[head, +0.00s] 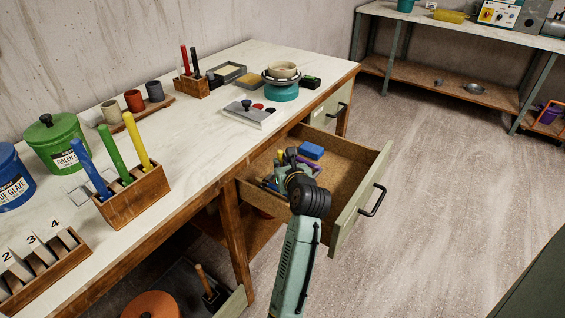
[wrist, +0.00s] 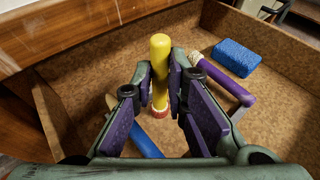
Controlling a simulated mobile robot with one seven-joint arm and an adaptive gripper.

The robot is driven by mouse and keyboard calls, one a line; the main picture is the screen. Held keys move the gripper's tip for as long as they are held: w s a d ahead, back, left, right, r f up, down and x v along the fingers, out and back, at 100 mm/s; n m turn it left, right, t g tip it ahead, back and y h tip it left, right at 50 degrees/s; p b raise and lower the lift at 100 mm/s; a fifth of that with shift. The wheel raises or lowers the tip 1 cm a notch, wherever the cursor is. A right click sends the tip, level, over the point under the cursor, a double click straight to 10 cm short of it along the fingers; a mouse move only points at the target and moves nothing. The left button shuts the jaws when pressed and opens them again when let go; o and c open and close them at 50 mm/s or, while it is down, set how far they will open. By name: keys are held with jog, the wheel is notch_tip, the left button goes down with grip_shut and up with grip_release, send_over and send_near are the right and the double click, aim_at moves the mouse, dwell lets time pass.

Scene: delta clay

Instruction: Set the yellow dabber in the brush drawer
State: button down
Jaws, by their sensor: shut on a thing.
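The brush drawer (head: 362,196) is pulled open below the worktop. My gripper (wrist: 160,78) is inside it, pointing down, with its purple-padded fingers shut on the yellow dabber. The yellow dabber (wrist: 160,48) stands upright between the fingers, its rounded yellow end up and its reddish end down by the drawer floor. I cannot tell whether it touches the floor. In the head view only a small yellow bit of it (head: 281,154) shows, the rest hidden by my gripper (head: 283,170).
In the drawer lie a blue sponge (wrist: 236,57), a purple-handled brush (wrist: 228,82) right of my gripper, and a blue-handled tool (wrist: 146,142) partly behind the fingers. The drawer walls (wrist: 100,40) stand close around. A wooden block (head: 137,195) with coloured handles stands on the worktop.

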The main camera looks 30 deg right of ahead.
jog(key=c, duration=1.6)
grip_release()
jog(key=b+v, duration=0.1)
jog(key=v, duration=1.1)
jog(key=shift+r+b, duration=0.1)
jog(key=shift+b, duration=0.2)
